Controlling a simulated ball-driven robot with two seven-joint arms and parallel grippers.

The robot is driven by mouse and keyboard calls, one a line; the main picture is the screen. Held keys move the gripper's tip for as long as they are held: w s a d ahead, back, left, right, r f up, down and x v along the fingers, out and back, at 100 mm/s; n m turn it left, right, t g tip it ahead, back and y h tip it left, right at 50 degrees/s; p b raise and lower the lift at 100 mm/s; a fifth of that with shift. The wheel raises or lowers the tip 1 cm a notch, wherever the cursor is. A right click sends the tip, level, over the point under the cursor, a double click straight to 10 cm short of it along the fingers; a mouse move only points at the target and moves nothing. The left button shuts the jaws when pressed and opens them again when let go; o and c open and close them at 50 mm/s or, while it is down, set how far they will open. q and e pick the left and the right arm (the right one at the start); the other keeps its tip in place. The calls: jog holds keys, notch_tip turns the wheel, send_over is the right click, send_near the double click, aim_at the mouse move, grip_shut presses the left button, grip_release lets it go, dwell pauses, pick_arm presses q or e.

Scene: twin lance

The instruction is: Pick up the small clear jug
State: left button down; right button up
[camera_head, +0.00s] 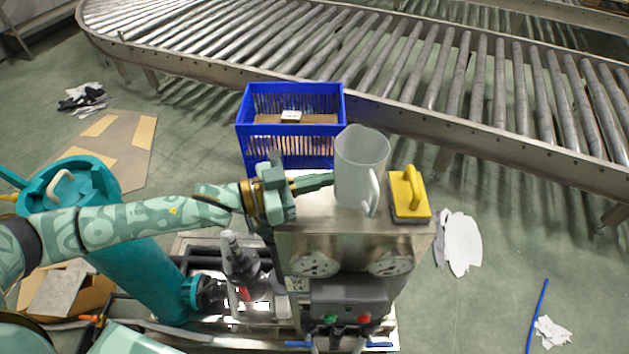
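The small clear jug (352,187) stands upright on top of a steel cabinet with gauges, its handle facing the front right. My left gripper (330,180) reaches in from the left, with its dark green fingers pointing right at the jug's left side. The fingertips meet the jug's left edge in the picture; I cannot tell whether they touch it. The fingers overlap in this view, so their opening is hidden. My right gripper is out of view.
A yellow-handled brush or sponge (409,194) lies right beside the jug on the steel cabinet (310,238). A blue crate (291,148) stands behind. A roller conveyor (430,75) runs across the back. A teal cylinder (150,275) stands left under my arm.

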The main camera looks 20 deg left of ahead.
pick_arm(q)
jog(key=c, duration=1.9)
grip_release()
jog(key=shift+w, duration=0.1)
jog(key=o, duration=0.6)
jog(key=shift+a, duration=0.15)
jog(key=o, duration=0.9)
jog(key=shift+o, duration=0.5)
jog(key=shift+a, duration=0.1)
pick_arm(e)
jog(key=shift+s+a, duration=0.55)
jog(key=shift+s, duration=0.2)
